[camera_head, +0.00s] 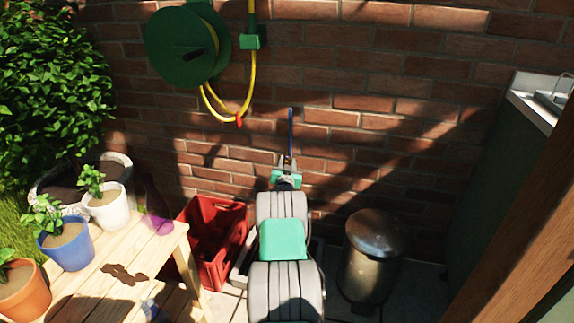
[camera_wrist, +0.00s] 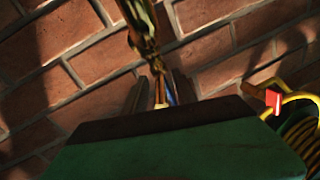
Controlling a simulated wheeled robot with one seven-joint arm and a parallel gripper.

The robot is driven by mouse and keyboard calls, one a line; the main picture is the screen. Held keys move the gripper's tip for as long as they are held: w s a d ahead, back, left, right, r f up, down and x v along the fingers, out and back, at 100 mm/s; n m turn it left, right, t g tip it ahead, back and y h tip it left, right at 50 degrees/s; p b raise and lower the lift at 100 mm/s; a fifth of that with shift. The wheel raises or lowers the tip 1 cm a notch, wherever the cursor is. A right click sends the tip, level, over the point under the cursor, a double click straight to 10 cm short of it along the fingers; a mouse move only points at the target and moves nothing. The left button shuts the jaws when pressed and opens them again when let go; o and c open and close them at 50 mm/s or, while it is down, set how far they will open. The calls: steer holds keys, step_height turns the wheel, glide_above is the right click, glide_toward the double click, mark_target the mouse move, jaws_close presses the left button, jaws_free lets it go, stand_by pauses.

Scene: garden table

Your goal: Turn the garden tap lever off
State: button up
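The tap's blue lever (camera_head: 290,125) stands upright in front of the brick wall in the head view, just beyond my gripper (camera_head: 287,161). In the wrist view the brass tap body (camera_wrist: 142,25) hangs at the top centre, out past the fingertips. A small blue part of the lever shows between the two fingers of my gripper (camera_wrist: 162,88). The fingers look apart, with a gap between them. Whether either finger touches the lever is too dark and small to tell. The tap body is mostly hidden behind my gripper in the head view.
A green hose reel (camera_head: 180,48) with a yellow hose (camera_head: 252,80) hangs on the wall at upper left. Red crates (camera_head: 215,235) and a wooden table (camera_head: 160,262) with potted plants stand left. A metal bin (camera_head: 370,255) stands right of my arm.

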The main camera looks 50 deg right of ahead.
steer(key=shift+c, duration=0.3)
jaws_close()
steer(key=shift+r, duration=0.1)
steer(key=shift+w+r, duration=0.1)
steer(key=shift+r, duration=0.1)
stand_by(0.7)
